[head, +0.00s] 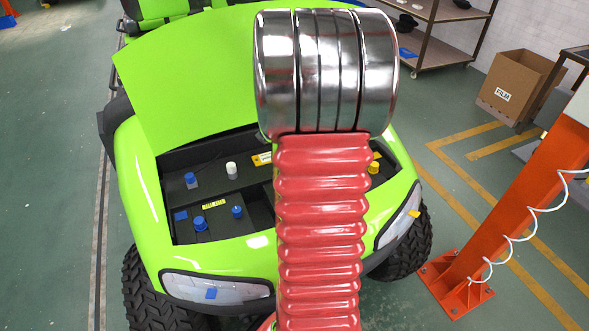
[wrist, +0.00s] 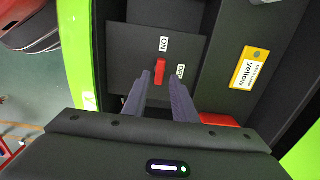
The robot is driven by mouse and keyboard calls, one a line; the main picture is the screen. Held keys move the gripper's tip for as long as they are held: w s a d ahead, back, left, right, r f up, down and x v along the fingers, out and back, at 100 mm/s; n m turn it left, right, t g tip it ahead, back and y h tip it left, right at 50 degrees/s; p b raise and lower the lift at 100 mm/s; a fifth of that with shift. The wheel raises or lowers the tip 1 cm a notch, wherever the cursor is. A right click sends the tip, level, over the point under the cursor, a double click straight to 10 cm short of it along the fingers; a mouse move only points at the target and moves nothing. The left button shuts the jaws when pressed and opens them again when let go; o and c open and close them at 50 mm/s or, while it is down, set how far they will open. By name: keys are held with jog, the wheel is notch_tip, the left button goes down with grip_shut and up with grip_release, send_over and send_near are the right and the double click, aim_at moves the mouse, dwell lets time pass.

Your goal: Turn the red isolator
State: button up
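The red isolator (wrist: 161,69) is a small upright red lever on a dark panel (wrist: 128,52) in the wrist view. An ON label (wrist: 164,44) sits above it and an OFF label (wrist: 180,71) to its right. The lever lines up closer to ON. My gripper (wrist: 161,78) is open, with its two grey fingers apart and pointing at the lever. The tips lie to either side of the lever's lower end; I cannot tell whether they touch it. In the head view my arm hides the isolator and my gripper.
The green cart (head: 185,80) has an open front bay with blue knobs (head: 200,223) and a white knob (head: 232,169). A yellow-labelled plate (wrist: 249,68) and a red part (wrist: 218,119) lie right of the lever. An orange post (head: 520,200) stands right of the cart.

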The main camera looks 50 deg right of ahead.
jog(key=shift+f, duration=2.1)
grip_shut()
jog(key=m, duration=0.4)
jog(key=shift+m, duration=0.3)
jog(key=m, duration=1.2)
jog(key=shift+m, duration=0.3)
jog(key=shift+c, duration=1.3)
grip_release()
jog(key=shift+m, duration=0.3)
jog(key=o, duration=0.5)
jog(key=shift+r, duration=0.1)
